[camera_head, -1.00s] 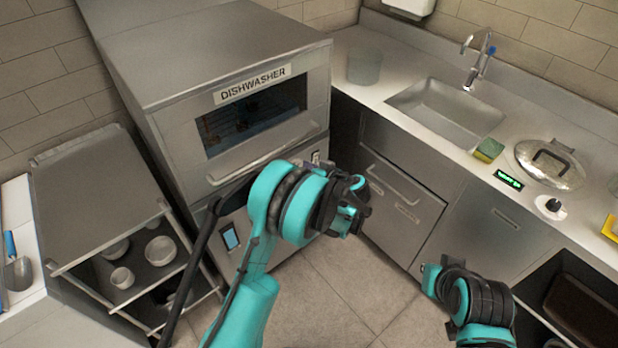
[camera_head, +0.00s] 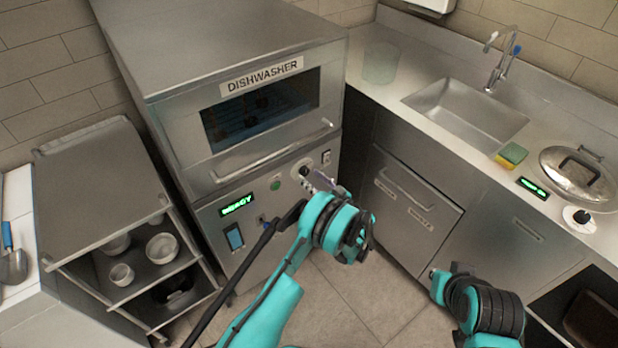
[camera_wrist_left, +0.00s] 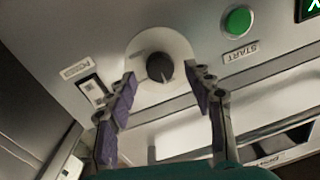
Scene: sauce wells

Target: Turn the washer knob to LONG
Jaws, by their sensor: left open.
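The dishwasher (camera_head: 190,130) stands at the back left. Its washer knob (camera_head: 303,171) is a dark knob on a pale round dial on the front panel. In the left wrist view the knob (camera_wrist_left: 159,67) has a light pointer line at its lower right; no LONG mark is legible. My left gripper (camera_head: 319,181) is at the panel just below and right of the dial. In the left wrist view its open fingers (camera_wrist_left: 161,82) straddle the lower dial, with nothing held between them.
A green START button (camera_wrist_left: 237,20) and a power switch (camera_wrist_left: 95,88) flank the knob. A green display (camera_head: 237,205) appears to read READY. The door handle (camera_head: 270,152) juts out above the panel. An open shelf (camera_head: 100,200) stands left and a sink counter (camera_head: 400,95) right.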

